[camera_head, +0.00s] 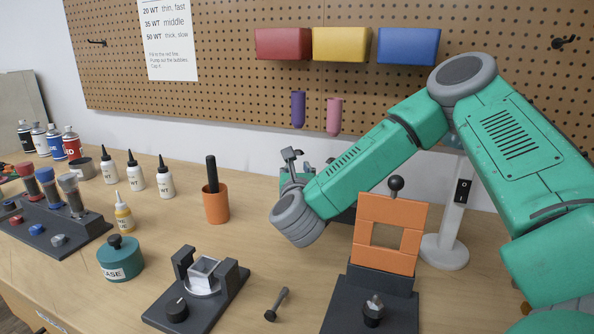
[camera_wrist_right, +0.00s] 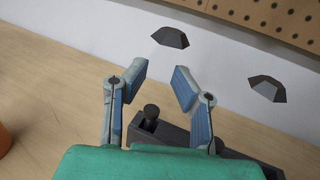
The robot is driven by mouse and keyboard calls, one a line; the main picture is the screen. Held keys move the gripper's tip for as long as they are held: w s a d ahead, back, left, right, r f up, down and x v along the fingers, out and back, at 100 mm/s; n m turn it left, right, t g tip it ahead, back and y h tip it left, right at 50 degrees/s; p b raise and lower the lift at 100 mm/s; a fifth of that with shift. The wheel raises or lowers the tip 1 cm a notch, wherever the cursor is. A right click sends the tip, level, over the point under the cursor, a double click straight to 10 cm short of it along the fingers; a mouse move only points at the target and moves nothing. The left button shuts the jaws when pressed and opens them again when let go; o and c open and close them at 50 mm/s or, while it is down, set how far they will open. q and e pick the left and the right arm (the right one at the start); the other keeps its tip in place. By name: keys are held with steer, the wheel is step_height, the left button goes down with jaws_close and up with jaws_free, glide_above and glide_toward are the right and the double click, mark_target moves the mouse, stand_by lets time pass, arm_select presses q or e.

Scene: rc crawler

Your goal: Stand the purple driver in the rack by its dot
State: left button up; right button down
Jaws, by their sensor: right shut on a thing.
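My left gripper is not in view.
An orange cup (camera_head: 216,205) with a black rod stands left of my gripper. Bottles (camera_head: 135,175) are at left. A white post (camera_head: 446,250) rises right.

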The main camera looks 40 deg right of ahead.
steer(key=shift+d, duration=0.1)
steer(key=c, duration=1.2)
jaws_free()
steer(key=shift+d, duration=0.1)
step_height(320, 180, up, 10)
steer(key=shift+f, duration=0.1)
